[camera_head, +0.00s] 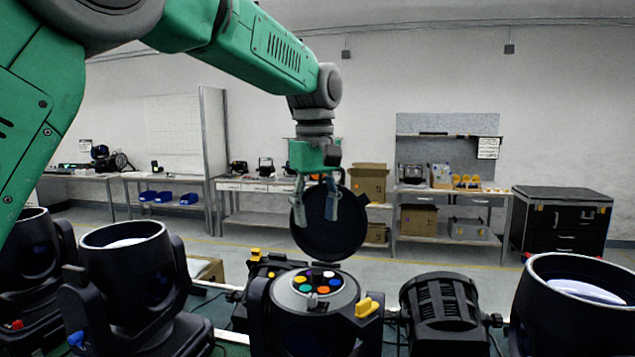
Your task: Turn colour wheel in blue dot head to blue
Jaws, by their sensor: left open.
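The open head (290,325) stands at the front middle, its round black lid (345,240) raised behind it. Its colour wheel (317,282) faces up with several coloured spots, including yellow, white, red, green, orange and a blue one at the right. A yellow part (367,306) sits on its right side. I cannot make out a blue dot on this head. A blue mark (76,339) shows on the head (125,275) to its left, which has a clear lens on top. My left gripper (316,212) points down, open and empty, above the wheel and in front of the lid.
A head with a red mark (14,325) stands at the far left. A black par can (443,310) and a large lens-up head (570,310) stand to the right. Benches, cardboard boxes (368,182) and a black tool chest (560,225) line the back wall.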

